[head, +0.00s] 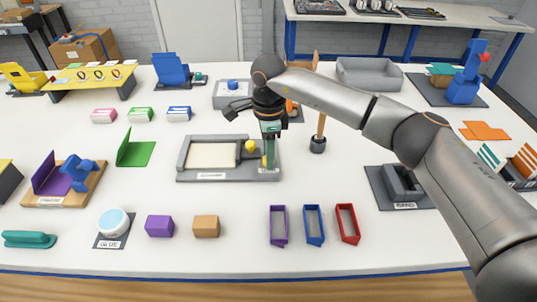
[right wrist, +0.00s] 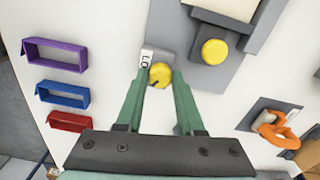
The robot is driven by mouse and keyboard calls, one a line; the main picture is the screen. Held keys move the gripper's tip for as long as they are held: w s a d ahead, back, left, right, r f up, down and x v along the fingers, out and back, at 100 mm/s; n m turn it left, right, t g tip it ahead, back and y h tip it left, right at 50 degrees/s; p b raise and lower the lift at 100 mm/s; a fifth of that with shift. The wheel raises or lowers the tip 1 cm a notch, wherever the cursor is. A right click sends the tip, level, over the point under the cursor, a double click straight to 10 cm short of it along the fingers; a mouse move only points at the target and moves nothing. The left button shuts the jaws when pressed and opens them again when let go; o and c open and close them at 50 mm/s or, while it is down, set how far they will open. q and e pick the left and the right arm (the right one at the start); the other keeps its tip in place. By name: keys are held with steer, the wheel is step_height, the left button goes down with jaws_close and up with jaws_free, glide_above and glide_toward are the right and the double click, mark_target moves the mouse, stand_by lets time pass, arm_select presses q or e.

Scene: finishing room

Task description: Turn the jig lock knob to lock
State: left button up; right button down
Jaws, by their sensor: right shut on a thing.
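The grey jig (head: 187,160) with a pale panel lies in the middle of the table. It also shows in the right wrist view (right wrist: 172,20). A small yellow knob (right wrist: 160,75) with a dark mark sits near its corner, beside a white label that is partly hidden and reads "LO". A second, larger yellow round piece (right wrist: 214,51) stands beside it on the jig. My right gripper (head: 268,165) points down at the jig's right end. In the right wrist view its green fingers (right wrist: 165,80) are shut on the small knob. The left gripper is out of view.
Purple, blue (head: 314,225) and red frames lie in front of the jig. A wooden post on a dark base (head: 318,145) stands close right of my gripper. A green bracket (head: 137,153) stands to the left. A grey bin (head: 370,73) is behind.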

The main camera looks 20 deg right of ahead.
steer(key=m, duration=0.5)
steer(key=shift+m+b, duration=0.3)
steer(key=m, duration=0.4)
steer(key=shift+m, duration=0.4)
steer(key=c, duration=0.5)
jaws_free()
steer(key=shift+r, duration=0.1)
step_height(320, 180, up, 12)
steer(key=shift+r+b, duration=0.2)
steer(key=shift+b, duration=0.35)
